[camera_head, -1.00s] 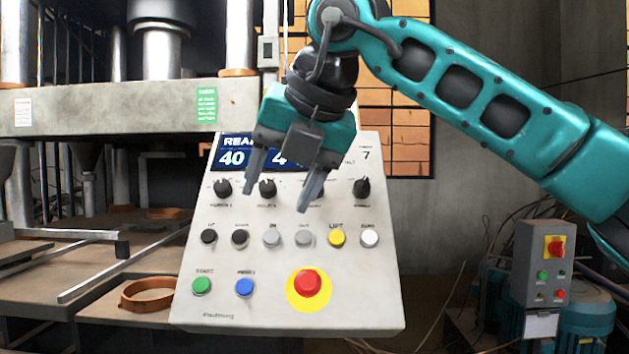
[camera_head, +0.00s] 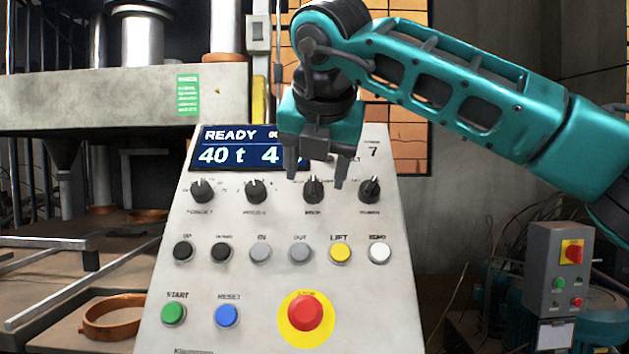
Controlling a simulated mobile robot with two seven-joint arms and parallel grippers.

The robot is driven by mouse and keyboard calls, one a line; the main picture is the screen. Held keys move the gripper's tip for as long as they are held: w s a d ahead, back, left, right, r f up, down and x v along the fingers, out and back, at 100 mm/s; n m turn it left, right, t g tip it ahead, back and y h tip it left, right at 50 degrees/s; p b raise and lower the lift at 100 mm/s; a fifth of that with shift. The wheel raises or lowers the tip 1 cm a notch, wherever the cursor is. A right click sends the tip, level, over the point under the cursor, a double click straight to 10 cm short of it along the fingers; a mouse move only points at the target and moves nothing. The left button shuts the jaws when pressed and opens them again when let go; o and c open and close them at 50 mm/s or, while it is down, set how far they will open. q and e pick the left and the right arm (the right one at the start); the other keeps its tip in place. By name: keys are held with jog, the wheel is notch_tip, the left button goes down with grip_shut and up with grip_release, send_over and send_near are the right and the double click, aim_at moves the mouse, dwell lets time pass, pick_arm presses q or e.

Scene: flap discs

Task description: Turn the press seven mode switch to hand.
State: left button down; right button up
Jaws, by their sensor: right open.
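The press control panel (camera_head: 290,280) is a light grey sloping box with a screen (camera_head: 240,150) reading READY and 40 t, and a 7 at its top right. A row of black knobs runs under the screen: far left (camera_head: 202,191), second (camera_head: 257,191), third (camera_head: 313,189) and far right (camera_head: 369,189). Their small labels are too blurred to tell surely which is the mode switch. My right gripper (camera_head: 316,176) is open and points down, its fingers to either side of the third knob's top in the picture; contact cannot be told. My left gripper is not in view.
Below the knobs sit several push buttons, a green start button (camera_head: 173,314), a blue reset button (camera_head: 227,316) and a red emergency stop (camera_head: 305,312) on yellow. The press frame (camera_head: 90,100) stands behind left. A small grey switch box (camera_head: 556,270) stands at right.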

aim_at(314, 183)
jog(key=shift+x, duration=1.7)
jog(key=c, duration=1)
